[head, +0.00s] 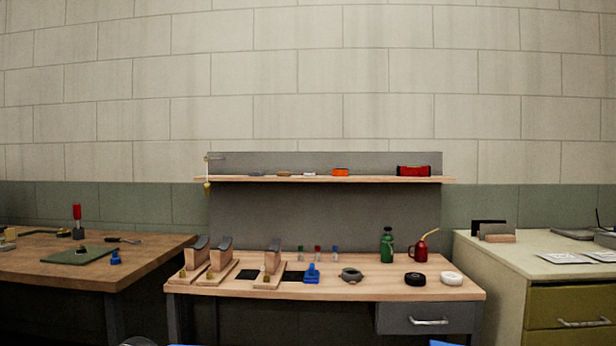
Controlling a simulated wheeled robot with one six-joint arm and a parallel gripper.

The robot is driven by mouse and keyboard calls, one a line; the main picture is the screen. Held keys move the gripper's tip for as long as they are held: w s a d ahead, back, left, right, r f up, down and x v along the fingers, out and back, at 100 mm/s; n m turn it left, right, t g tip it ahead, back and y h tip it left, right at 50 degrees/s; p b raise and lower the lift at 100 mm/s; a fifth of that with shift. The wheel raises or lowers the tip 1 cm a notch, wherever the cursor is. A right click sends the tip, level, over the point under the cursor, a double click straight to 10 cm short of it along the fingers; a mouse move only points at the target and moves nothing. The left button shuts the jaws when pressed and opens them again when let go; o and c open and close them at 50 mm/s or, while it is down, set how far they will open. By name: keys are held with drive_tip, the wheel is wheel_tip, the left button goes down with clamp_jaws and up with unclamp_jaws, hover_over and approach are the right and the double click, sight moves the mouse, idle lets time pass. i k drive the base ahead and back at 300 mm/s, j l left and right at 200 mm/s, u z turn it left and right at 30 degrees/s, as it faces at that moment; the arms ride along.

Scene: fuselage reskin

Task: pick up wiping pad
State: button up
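I cannot tell for sure which thing is the wiping pad. Small items lie on the wall shelf (325,180): a grey one (257,173), a flat tan one (284,173), a thin pale one (309,174) and an orange block (340,172). Flat black squares also lie on the middle workbench (375,290), one at left (251,274) and one partly hidden (293,276). Any of the small flat pieces could be a pad. They are too small to make out. My gripper is not in view.
The bench holds wooden stands with dark tops (271,262), a blue tool (311,274), a grey ring (351,274), a green bottle (387,245), a red oil can (419,248) and tape rolls (451,278). A wooden table (150,255) stands left, a cabinet (545,247) right.

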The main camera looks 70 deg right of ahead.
sight(312, 276)
drive_tip(key=z, duration=1.95)
